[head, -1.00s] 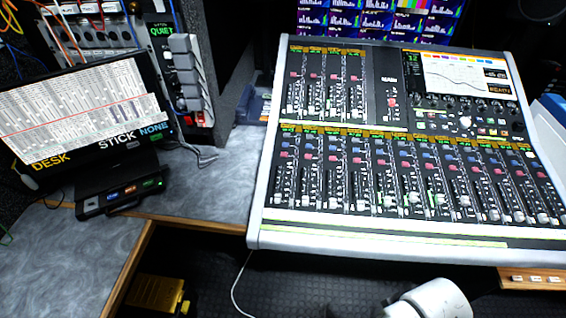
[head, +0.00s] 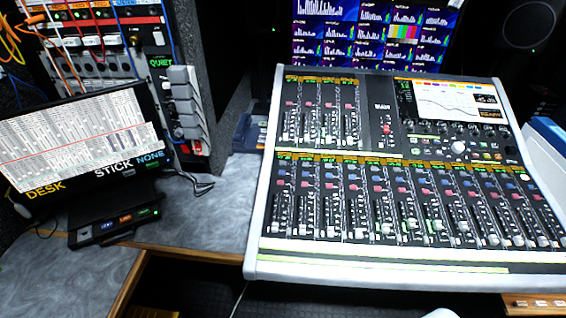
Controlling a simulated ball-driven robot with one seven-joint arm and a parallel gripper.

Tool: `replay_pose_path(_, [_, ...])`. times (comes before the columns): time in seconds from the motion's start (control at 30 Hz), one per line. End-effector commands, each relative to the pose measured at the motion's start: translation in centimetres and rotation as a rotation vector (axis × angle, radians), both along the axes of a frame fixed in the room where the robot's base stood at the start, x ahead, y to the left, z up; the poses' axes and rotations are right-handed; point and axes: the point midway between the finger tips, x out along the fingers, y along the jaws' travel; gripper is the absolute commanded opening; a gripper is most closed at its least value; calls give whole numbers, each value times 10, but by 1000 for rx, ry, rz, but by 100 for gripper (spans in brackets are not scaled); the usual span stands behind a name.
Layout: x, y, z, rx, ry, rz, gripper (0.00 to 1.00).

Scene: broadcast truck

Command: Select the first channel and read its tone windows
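The mixing console (head: 255,262) fills the right half of the head view, tilted towards me. Its lower bank holds several channel strips, with the leftmost strip (head: 283,195) at the left edge. A shorter upper bank (head: 320,112) sits behind it at the left. Yellow-green label windows run along the top of each bank; their text is too small to read. The console screen (head: 447,100) at the upper right shows a curve and coloured tabs. Which small windows are tone windows, I cannot tell. My gripper is not in view; only a sliver of white shows at the bottom edge.
A monitor (head: 75,140) marked DESK, STICK and NONE stands at the left, with a small black box (head: 115,226) in front. A patch rack (head: 95,35) with cables is behind. Meter screens (head: 370,30) are above the console. Bare grey desk (head: 215,215) lies between.

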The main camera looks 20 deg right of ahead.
Motion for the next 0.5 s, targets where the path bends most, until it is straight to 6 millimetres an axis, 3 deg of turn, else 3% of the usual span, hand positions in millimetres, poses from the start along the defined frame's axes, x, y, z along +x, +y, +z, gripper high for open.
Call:
replay_pose_path(0.27, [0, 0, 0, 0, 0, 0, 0])
replay_pose_path(0.5, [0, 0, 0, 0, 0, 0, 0])
